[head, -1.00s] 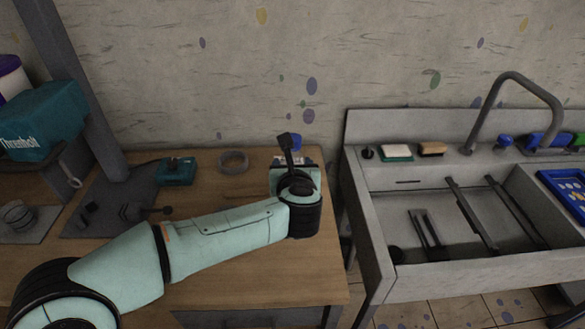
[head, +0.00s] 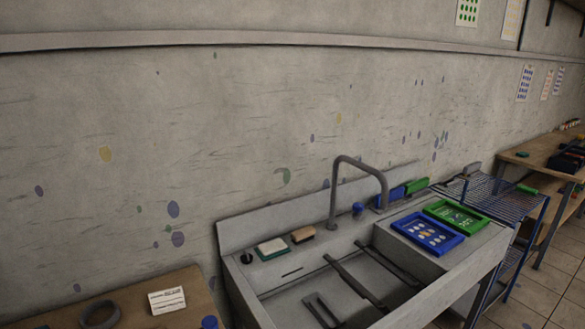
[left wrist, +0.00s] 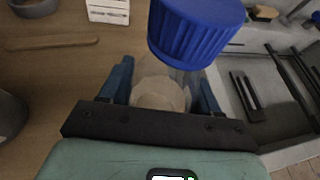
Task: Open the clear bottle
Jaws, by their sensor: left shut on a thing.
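In the left wrist view my left gripper (left wrist: 164,82) is shut on the clear bottle (left wrist: 158,94), with one blue finger on each side of its translucent body. A large ribbed blue cap (left wrist: 195,35) is above the fingers, close to the camera. Whether it sits tight or loose on the neck cannot be told. A small blue top (head: 209,322), which looks like the same cap, shows at the bottom edge of the head view. My arms are out of the head view, and my right gripper is in neither view.
The wooden table (head: 150,285) holds a grey ring (head: 100,314) and a white labelled box (head: 167,300). A sink (head: 300,295) with a curved tap (head: 335,185) stands to the right. Blue and green trays (head: 428,232) lie on its right side.

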